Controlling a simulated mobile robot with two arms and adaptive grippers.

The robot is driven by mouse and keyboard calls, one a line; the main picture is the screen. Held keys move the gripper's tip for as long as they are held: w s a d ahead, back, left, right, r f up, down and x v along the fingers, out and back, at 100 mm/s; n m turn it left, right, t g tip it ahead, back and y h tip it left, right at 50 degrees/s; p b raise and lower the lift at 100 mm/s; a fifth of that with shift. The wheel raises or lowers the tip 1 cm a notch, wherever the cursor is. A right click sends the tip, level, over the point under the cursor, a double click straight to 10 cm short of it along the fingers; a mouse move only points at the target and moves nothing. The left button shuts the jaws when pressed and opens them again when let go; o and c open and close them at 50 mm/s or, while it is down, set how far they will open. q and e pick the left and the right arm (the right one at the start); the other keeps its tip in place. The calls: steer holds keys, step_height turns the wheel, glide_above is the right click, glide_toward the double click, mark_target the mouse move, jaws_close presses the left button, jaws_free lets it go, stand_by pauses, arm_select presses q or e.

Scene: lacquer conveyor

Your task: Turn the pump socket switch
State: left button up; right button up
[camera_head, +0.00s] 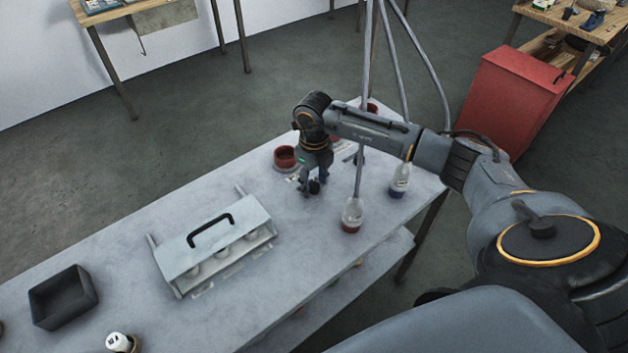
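My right gripper (313,184) points down over the middle of the grey table, its arm coming in from the right. Its fingers stand apart, with a small dark round thing (314,187) between or just in front of them. I cannot tell whether this is the pump socket switch or whether the fingers touch it. A white patch shows on the table just left of the fingers. No switch can be clearly made out; the gripper and arm hide part of that area. My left gripper is not in view.
A red cup (286,157) stands close behind-left of the gripper. A metal box with a black handle (212,238) and a black tray (63,298) lie left. A red cabinet (512,98) stands beyond.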

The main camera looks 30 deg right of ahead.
jaws_close()
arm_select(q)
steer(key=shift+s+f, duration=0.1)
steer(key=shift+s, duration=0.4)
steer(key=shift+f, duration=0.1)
arm_select(e)
steer(key=shift+f+n+b, duration=0.15)
steer(key=shift+n+b, duration=1.05)
steer(key=shift+b, duration=0.05)
steer(key=n+b, duration=0.2)
steer(key=n, duration=0.1)
steer(key=shift+n+b, duration=0.3)
steer(key=shift+b, duration=0.1)
steer(key=n+b, duration=0.2)
steer(key=n, duration=0.2)
steer(key=shift+b, duration=0.3)
arm_select(q)
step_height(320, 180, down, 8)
steer(key=b, duration=0.1)
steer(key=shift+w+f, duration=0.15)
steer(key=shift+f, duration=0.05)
arm_select(e)
steer(key=shift+r+n, duration=0.2)
steer(key=shift+n, duration=0.7)
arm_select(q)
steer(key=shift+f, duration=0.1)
